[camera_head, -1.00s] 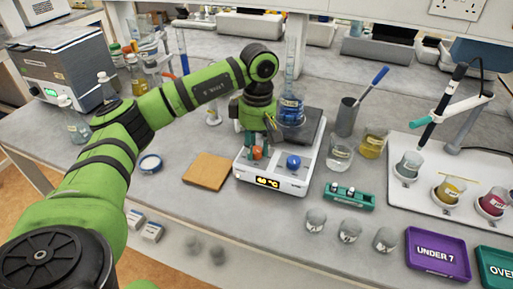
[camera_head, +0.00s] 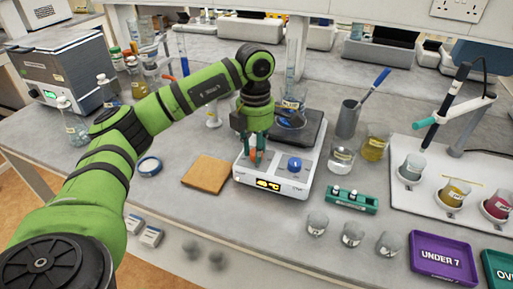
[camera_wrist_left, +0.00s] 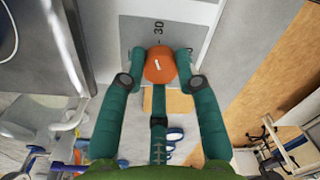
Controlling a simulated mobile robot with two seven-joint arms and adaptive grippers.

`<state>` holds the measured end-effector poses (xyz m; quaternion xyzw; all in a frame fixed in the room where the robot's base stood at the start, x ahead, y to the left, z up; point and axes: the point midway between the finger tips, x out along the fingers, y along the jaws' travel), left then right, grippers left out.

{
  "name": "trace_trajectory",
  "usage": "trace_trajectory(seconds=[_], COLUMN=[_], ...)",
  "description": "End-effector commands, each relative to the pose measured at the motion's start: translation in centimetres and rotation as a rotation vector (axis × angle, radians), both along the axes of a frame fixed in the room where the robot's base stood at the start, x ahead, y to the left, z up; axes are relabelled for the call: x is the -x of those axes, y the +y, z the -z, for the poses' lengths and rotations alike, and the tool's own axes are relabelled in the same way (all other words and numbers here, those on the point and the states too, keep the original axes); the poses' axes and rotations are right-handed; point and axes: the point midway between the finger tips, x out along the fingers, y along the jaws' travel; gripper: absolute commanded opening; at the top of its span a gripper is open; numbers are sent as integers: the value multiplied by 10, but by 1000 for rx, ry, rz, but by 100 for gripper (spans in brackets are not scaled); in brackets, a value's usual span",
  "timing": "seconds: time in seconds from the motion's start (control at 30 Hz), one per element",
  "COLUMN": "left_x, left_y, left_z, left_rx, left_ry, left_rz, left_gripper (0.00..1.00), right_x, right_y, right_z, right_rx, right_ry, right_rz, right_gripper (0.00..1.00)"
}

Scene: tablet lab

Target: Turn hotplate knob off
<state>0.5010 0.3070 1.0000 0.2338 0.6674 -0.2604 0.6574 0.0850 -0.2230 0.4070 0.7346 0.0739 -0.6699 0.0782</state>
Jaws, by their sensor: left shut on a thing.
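The hotplate (camera_head: 291,187) is a white box with a dark top plate and a lit yellow display on its front. Its orange knob (camera_head: 257,156) is at the left of the front part, and a blue knob (camera_head: 294,164) is at the right. My left gripper (camera_head: 254,153) points down at the orange knob. In the left wrist view the green fingers (camera_wrist_left: 160,68) are shut on the orange knob (camera_wrist_left: 159,66), which has a small white mark. My right gripper is not in view.
A tan square pad (camera_head: 207,173) lies left of the hotplate. A green rack (camera_head: 351,198), a clear beaker (camera_head: 341,158) and a grey cup holding a blue-handled tool (camera_head: 348,119) are to its right. Small glass beakers (camera_head: 352,235) stand in front of the rack.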

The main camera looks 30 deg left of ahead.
Motion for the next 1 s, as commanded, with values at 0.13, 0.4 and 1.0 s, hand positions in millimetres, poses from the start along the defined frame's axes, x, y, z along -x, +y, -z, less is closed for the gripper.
trace_trajectory(seconds=[0.13, 0.4, 1.0], left_x=[1, 1, 2], left_y=[1, 1, 0], left_z=[0, 0, 1], left_rx=[-3, -2, -3], left_ry=[0, 1, 2], left_rz=[-142, -398, -935], left_gripper=[0, 0, 0], right_x=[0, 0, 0], right_y=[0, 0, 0], right_z=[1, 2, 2], right_rx=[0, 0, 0], right_ry=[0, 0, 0], right_rz=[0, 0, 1], right_gripper=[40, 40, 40])
